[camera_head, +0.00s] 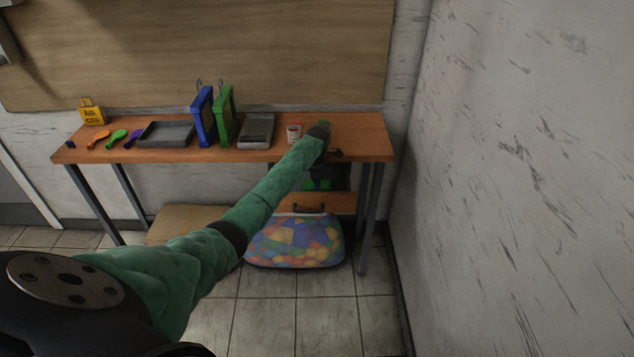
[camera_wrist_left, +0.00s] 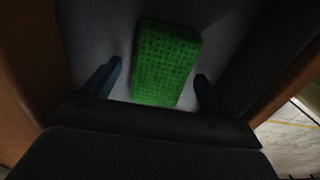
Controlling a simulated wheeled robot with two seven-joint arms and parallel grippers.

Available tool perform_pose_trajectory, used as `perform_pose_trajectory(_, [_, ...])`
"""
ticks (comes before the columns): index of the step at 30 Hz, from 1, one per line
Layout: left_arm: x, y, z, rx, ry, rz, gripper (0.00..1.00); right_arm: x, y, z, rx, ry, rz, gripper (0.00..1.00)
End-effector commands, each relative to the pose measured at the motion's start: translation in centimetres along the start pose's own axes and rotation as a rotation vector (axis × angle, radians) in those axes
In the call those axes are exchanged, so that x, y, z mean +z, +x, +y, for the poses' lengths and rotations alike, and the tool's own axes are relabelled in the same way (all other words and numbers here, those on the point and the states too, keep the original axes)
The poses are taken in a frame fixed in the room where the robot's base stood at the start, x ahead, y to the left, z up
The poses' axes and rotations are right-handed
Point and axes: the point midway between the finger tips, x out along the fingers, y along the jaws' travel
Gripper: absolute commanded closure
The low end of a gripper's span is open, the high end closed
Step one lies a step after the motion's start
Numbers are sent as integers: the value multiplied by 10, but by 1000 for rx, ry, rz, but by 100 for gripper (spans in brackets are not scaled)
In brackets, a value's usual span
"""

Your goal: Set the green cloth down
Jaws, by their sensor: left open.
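The green cloth (camera_wrist_left: 168,62), a textured rectangular block, lies on a grey surface with dark sides in the left wrist view. My left gripper (camera_wrist_left: 157,70) is open, with one blue-grey finger on each side of the cloth and gaps visible on both sides. In the head view my left arm reaches to the right end of the wooden table (camera_head: 362,146). Dark green patches show in a dark compartment (camera_head: 342,172) under that end; I cannot tell whether they are the cloth. My right gripper is not in view.
Blue (camera_head: 203,117) and green (camera_head: 224,116) frames stand on the table, between a dark tray (camera_head: 167,134) and a grey tray (camera_head: 256,130). A white cup (camera_head: 293,132) stands close to my arm. A bag of colourful pieces (camera_head: 295,242) sits below. A wall is on the right.

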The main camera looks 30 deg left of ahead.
Motion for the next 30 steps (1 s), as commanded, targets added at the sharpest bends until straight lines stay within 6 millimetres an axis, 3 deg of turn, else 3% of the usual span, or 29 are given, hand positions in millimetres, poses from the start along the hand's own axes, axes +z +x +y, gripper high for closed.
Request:
perform_pose_trajectory(5, [1,-16,1,3,1,-1,16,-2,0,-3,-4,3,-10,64])
perform_pose_trajectory(19, [1,-100,1,2,1,-2,16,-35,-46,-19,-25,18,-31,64])
perform_pose_trajectory(30, [0,-121,0,0,0,0,16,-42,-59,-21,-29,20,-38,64])
